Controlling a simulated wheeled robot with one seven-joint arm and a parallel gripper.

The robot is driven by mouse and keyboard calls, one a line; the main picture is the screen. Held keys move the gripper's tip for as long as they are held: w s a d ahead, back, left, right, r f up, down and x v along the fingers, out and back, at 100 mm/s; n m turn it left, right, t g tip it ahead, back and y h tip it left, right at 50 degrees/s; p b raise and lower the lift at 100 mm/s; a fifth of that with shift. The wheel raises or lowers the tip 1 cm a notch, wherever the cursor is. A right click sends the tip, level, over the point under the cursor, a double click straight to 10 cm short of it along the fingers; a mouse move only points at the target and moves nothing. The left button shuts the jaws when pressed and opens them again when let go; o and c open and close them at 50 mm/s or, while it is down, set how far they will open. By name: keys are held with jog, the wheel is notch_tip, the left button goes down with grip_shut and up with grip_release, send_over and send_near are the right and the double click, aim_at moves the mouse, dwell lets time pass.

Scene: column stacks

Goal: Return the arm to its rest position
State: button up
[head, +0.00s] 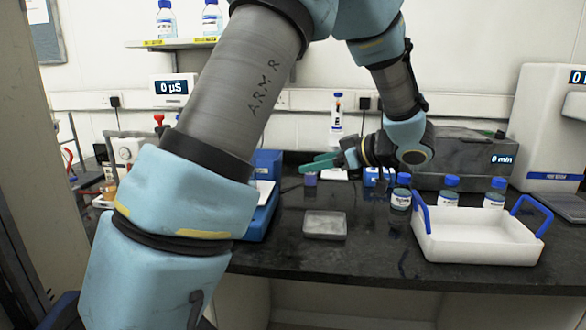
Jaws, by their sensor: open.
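My arm (245,85) comes in large from the lower left, rises past the top edge, and comes back down on the right. My gripper (318,163) is at its end, above the back middle of the dark bench. Its green fingers point left and are open, with nothing seen between them. A small purple-sided vial (310,179) shows just below the fingertips in the picture; I cannot tell the depth between them. My upper arm hides part of the left bench.
A white tray with blue handles (478,246) stands front right, with blue-capped bottles (449,191) behind it. A grey instrument (455,160) stands behind. The front middle of the bench is clear.

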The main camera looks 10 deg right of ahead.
jog(key=w+a+m+t+h, duration=0.3)
jog(key=w+a+m+h, duration=0.25)
jog(key=w+h, duration=0.4)
jog(key=s+a+f+m+g, duration=0.2)
jog(key=s+a+f+g, duration=0.1)
jog(key=s+a, duration=0.2)
jog(key=s+a+f+m+g, duration=0.2)
jog(key=s+a+f+g, duration=0.2)
jog(key=s, duration=0.6)
jog(key=s+a+f+m+g, duration=0.2)
jog(key=s+a+f+g, duration=0.1)
jog(key=s, duration=0.5)
jog(key=shift+a+f+g, duration=0.4)
jog(key=shift+a+f, duration=0.25)
jog(key=shift+a, duration=0.75)
jog(key=shift+h, duration=0.25)
